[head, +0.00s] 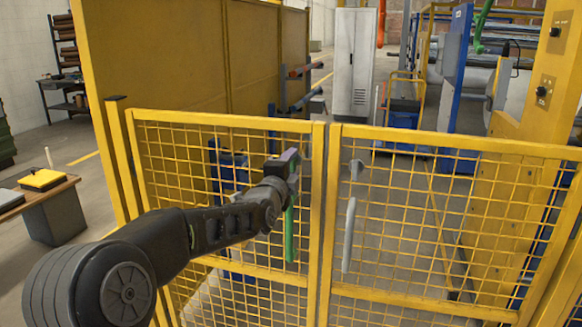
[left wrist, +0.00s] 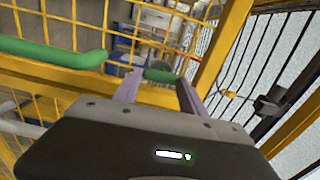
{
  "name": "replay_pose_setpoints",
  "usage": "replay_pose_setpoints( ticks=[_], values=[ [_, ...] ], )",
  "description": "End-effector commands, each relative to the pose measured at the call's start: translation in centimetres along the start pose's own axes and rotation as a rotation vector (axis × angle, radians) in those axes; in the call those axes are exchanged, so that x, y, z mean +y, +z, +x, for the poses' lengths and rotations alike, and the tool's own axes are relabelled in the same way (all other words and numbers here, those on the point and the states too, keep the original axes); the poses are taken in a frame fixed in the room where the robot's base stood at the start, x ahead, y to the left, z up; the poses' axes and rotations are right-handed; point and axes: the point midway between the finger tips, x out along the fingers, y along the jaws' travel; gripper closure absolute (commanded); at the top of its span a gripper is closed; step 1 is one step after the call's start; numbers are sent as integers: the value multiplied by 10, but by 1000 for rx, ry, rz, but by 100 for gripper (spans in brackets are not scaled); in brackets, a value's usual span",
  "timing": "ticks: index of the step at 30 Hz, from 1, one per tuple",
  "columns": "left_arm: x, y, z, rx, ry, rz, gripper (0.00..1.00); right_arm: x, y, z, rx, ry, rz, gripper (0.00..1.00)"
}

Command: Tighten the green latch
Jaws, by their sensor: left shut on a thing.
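The green latch (head: 290,235) is on the left panel of a yellow mesh gate, with its handle hanging down close to the middle posts. My left gripper (head: 285,162) is at the top of the latch, and its wrist hides part of it. In the left wrist view, the long green handle (left wrist: 55,53) runs in from the left. There, the fingers of my left gripper (left wrist: 160,80) are closed around a green end piece of the latch (left wrist: 158,74). My right gripper is in neither view.
The yellow mesh gate (head: 323,225) stands across the front, its two panels meeting at the middle posts. A grey handle (head: 349,235) hangs on the right panel. A tall yellow wall (head: 180,60) rises behind the left panel. A bench (head: 50,205) stands at the left.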

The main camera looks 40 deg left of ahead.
Motion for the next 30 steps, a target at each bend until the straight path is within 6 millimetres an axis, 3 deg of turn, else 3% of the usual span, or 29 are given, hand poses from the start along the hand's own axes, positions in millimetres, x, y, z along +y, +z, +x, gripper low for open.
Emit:
replay_pose_setpoints(
  ticks=[4, 5, 12, 23, 30],
  values=[
    [1, -1, 0, 1, 2, -1, 91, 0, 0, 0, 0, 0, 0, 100],
    [1, -1, 0, 1, 2, -1, 49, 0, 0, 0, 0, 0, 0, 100],
    [1, 0, 0, 1, 1, -1, 30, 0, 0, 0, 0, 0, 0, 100],
    [0, 0, -5, 0, 0, -2, 29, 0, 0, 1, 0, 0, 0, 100],
    [0, 0, -38, 0, -2, -2, 29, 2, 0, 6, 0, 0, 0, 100]
  ],
)
